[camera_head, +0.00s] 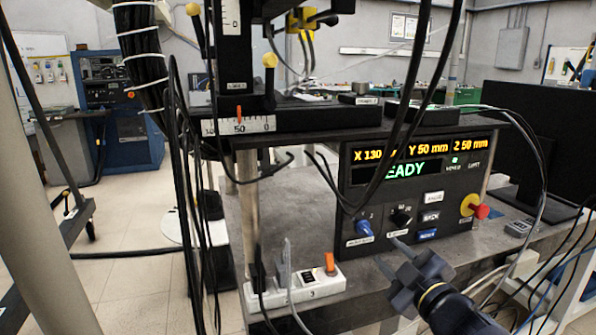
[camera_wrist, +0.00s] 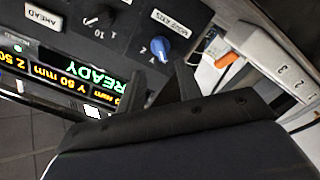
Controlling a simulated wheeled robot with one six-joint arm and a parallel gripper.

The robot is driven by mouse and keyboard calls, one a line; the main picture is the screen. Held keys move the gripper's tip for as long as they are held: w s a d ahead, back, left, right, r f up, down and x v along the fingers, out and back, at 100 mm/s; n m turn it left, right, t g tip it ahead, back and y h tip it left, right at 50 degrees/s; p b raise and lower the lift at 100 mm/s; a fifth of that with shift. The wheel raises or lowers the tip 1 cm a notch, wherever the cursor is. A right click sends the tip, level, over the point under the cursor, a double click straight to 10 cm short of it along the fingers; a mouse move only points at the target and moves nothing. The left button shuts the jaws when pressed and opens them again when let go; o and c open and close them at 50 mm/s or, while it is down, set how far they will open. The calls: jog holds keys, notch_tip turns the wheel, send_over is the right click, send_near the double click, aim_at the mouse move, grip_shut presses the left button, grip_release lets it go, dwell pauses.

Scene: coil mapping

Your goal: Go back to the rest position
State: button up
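My gripper (camera_head: 387,251) is in front of the lower part of the black control box (camera_head: 352,185), low and right of its blue knob (camera_head: 364,229). The fingers stand apart with nothing between them. In the wrist view the two dark fingertips (camera_wrist: 163,72) also show apart, with the blue knob (camera_wrist: 160,48) just beyond them. The gripper looks clear of the knob. The display (camera_head: 410,170) reads READY, with X 130, Y 50 mm and Z 50 mm above; cables cover part of it.
A white power strip (camera_head: 320,288) with an orange switch lies on the bench left of my gripper. A red stop button (camera_head: 481,212) is on the box's right side. A dark monitor (camera_head: 535,140) stands at right. Cables hang in front of the box and at lower right.

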aim_at(368, 232)
jog(key=shift+m, duration=0.4)
jog(key=b+x, duration=0.1)
jog(key=x, duration=0.6)
jog(key=shift+w+a+r, duration=0.1)
jog(key=shift+w+a, duration=0.05)
jog(key=shift+w, duration=0.15)
jog(key=m+p, duration=0.3)
jog(key=m, duration=0.1)
jog(key=shift+s, duration=0.1)
jog(key=m+p, duration=0.3)
jog(key=m, duration=0.1)
jog(key=shift+m+p, duration=0.3)
jog(key=shift+m, duration=0.1)
jog(key=m+p, duration=0.5)
jog(key=shift+m, duration=0.4)
jog(key=shift+m+p, duration=1.05)
jog(key=shift+m, duration=0.35)
jog(key=shift+s, duration=0.1)
